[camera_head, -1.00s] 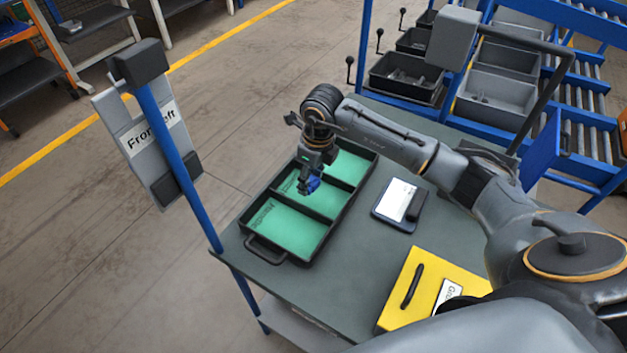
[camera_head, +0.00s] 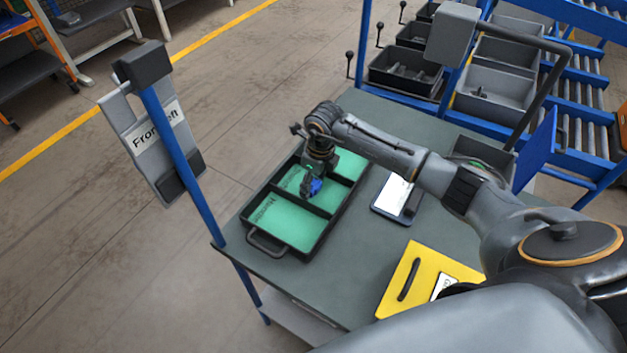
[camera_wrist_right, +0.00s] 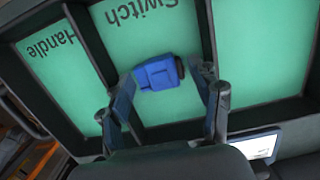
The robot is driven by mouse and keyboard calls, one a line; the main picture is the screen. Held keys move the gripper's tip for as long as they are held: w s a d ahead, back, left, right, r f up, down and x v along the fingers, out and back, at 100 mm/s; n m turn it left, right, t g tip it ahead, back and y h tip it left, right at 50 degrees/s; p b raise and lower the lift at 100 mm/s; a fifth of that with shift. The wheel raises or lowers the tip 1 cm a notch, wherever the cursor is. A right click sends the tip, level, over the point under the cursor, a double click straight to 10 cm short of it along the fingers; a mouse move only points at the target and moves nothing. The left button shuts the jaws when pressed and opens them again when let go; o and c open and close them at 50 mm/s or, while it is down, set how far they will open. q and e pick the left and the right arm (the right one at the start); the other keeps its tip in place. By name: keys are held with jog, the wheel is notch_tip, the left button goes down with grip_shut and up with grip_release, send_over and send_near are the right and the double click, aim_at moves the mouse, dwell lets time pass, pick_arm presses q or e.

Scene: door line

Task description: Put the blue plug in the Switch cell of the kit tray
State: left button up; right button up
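The blue plug (camera_head: 312,187) lies within the outline of the middle, Switch cell of the black kit tray (camera_head: 338,213). In the right wrist view the plug (camera_wrist_right: 157,73) shows against the green floor, near the Switch label. I cannot tell whether it rests on that floor. My right gripper (camera_wrist_right: 166,82) is above the cell, pointing down, its fingers spread on either side of the plug. A gap shows between the plug and the right-hand finger; the left-hand finger looks close to it. My left gripper is not in view.
The tray's Handle cell (camera_head: 274,222) is empty. A tablet-like device (camera_head: 394,194) and a yellow case (camera_head: 420,280) lie on the grey table (camera_head: 350,275). A blue post (camera_head: 180,150) with a sign stands at the table's left corner. Grey bins (camera_head: 492,95) stand behind.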

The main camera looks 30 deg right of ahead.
aim_at(318, 186)
jog(key=shift+r, duration=0.1)
jog(key=shift+r, duration=0.25)
notch_tip(318, 186, up, 12)
jog(key=s+b, duration=0.1)
jog(key=b, duration=0.1)
jog(key=shift+s+d+f, duration=0.15)
jog(key=shift+d+f, duration=0.05)
jog(key=shift+d, duration=0.15)
dwell(0.3)
